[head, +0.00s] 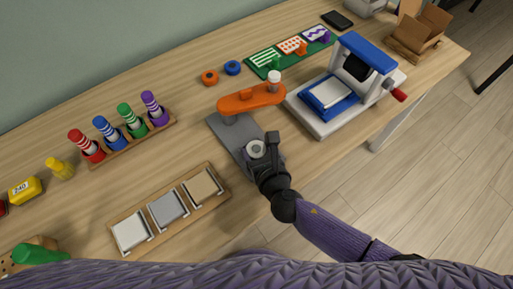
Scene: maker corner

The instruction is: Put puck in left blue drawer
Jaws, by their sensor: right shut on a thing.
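My right gripper (262,158) is shut on a small round pale grey piece (255,148), probably the puck, at the front end of the orange press's grey base (225,130). The dark fingers hide part of it, and I cannot tell whether it touches the base. The press's orange arm (252,97) stands behind the gripper. No blue drawer can be made out in the head view. My left gripper is not in view.
A blue and white machine (345,90) stands to the right. A wooden tray (211,209) with three square pads lies front left. Behind it is a rack (128,148) of coloured striped pieces. An orange ring (210,77) and a blue ring (232,68) lie behind the press.

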